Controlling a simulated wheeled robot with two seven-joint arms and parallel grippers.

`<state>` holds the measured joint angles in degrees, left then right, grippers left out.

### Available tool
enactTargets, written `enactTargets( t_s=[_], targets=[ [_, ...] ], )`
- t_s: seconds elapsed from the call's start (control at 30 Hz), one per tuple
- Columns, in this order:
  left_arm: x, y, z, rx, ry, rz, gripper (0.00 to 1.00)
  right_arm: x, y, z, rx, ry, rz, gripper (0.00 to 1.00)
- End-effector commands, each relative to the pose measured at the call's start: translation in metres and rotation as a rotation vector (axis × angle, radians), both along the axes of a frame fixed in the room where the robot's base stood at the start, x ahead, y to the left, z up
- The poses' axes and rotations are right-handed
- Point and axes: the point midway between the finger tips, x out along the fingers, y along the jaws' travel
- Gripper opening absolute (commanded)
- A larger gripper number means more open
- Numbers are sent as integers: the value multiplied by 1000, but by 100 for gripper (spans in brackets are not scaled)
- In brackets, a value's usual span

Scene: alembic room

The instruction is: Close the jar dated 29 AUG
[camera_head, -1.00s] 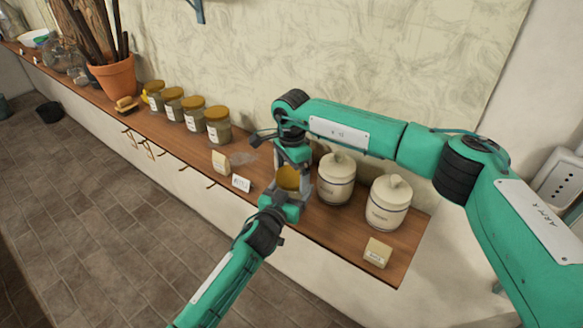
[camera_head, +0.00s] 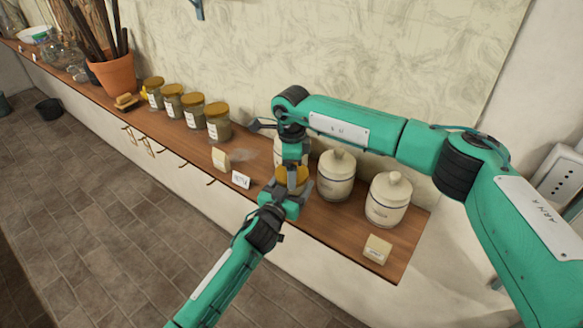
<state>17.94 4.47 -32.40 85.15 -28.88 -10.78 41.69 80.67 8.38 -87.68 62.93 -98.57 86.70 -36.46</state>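A jar with a gold lid (camera_head: 300,179) stands near the front edge of the wooden shelf. My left gripper (camera_head: 284,192) comes up from below, its fingers around the jar's body, which it largely hides. My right gripper (camera_head: 293,172) points straight down at the lid from above, its fingertips at the lid. Whether they grip it is too small to tell. Its hand covers part of the lid. The date on this jar cannot be read.
Several gold-lidded glass jars (camera_head: 217,122) stand in a row to the left. Two cream ceramic jars (camera_head: 336,175) (camera_head: 387,199) stand to the right; another is partly hidden behind my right gripper. A plant pot (camera_head: 113,75) stands farther left.

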Motion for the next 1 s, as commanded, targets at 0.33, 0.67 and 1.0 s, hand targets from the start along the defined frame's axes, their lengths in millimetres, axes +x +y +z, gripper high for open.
enactTargets(
  t_s=[0.33, 0.67, 1.0],
  targets=[
    [-1, -1, 0, 0, -1, -3, 13, 1, 0, 1, 1, -4, -37, 53],
    [0, 0, 0, 0, 0, 0, 13, 0, 1, 1, 1, 0, -33, 100],
    [1, 2, 0, 0, 1, 3, 13, -2, 2, 0, 1, 5, -30, 100]
  ],
)
